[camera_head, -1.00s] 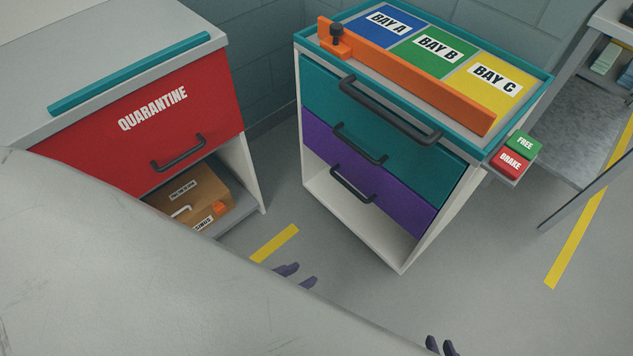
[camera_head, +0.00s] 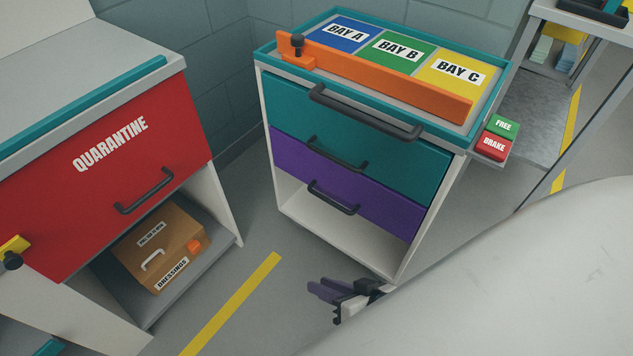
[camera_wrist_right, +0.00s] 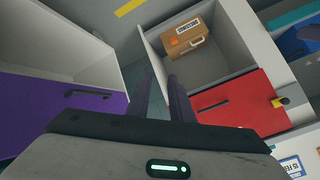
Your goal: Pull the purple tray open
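The purple tray (camera_head: 400,208) is the lower front of the white cart, below a teal front (camera_head: 400,150). It sits flush in the cart, with a black bar handle (camera_head: 333,198) near its lower edge. In the right wrist view the purple front (camera_wrist_right: 50,110) and its black handle (camera_wrist_right: 88,93) are at the left. My right gripper (camera_head: 325,292) is low in front of the cart, below and apart from the handle. Its two dark fingers (camera_wrist_right: 164,100) stand apart with nothing between them. My left gripper is not in view.
A red QUARANTINE drawer (camera_head: 110,190) stands left, with a cardboard box (camera_head: 160,247) below it. An orange bar (camera_head: 390,80) lies across the cart top. FREE and BRAKE buttons (camera_head: 495,143) project at the cart's right. Floor between the units is clear.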

